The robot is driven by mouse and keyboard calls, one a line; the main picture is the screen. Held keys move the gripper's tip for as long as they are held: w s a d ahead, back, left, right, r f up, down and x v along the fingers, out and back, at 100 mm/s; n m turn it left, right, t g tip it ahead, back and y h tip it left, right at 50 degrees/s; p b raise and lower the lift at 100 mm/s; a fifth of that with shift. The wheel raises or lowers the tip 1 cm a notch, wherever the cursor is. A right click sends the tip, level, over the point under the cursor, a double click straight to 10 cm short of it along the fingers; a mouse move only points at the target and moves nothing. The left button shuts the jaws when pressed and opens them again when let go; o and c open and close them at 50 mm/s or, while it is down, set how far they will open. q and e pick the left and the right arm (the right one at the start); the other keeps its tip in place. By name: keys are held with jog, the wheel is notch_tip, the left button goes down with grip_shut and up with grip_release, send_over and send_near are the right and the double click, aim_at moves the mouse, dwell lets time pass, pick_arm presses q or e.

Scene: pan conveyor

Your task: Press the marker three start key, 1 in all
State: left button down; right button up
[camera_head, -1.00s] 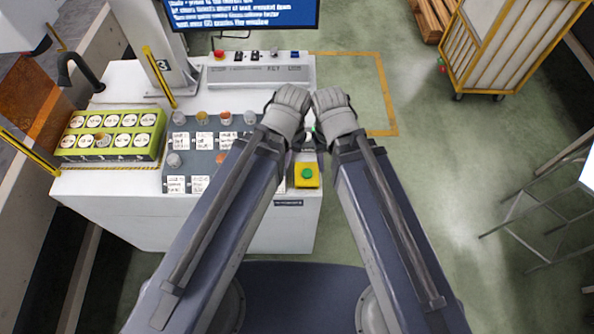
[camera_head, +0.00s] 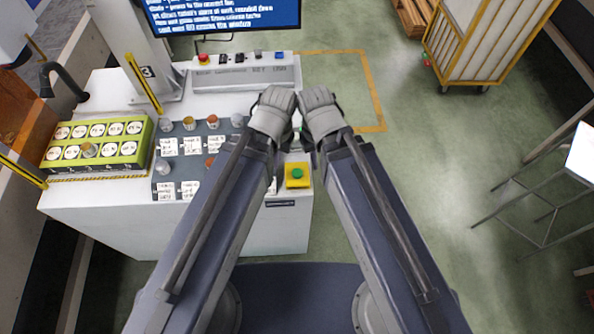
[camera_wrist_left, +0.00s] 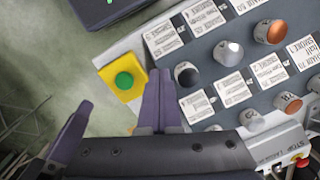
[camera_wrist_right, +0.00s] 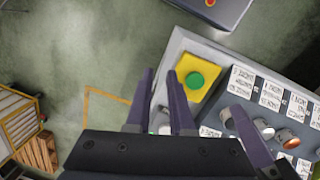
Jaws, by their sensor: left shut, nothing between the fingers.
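A green button on a yellow box (camera_head: 297,174) sits at the near right corner of the white console. It also shows in the left wrist view (camera_wrist_left: 124,82) and the right wrist view (camera_wrist_right: 195,81). A post with a sign reading 3 (camera_head: 146,72) stands at the console's back. I cannot tell which control is the marker three start key. My left gripper (camera_wrist_left: 159,75) is shut and empty, with its tips beside the yellow box in its wrist view. My right gripper (camera_wrist_right: 160,80) has its fingers a little apart, empty, left of the yellow box in its wrist view.
A dark panel (camera_wrist_left: 232,82) carries several knobs and white labels, too small to read surely. A green-yellow box with round dials (camera_head: 97,140) stands at the console's left. A back strip (camera_head: 245,76) holds small buttons below a screen (camera_head: 222,14).

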grip_shut()
dwell(1.3)
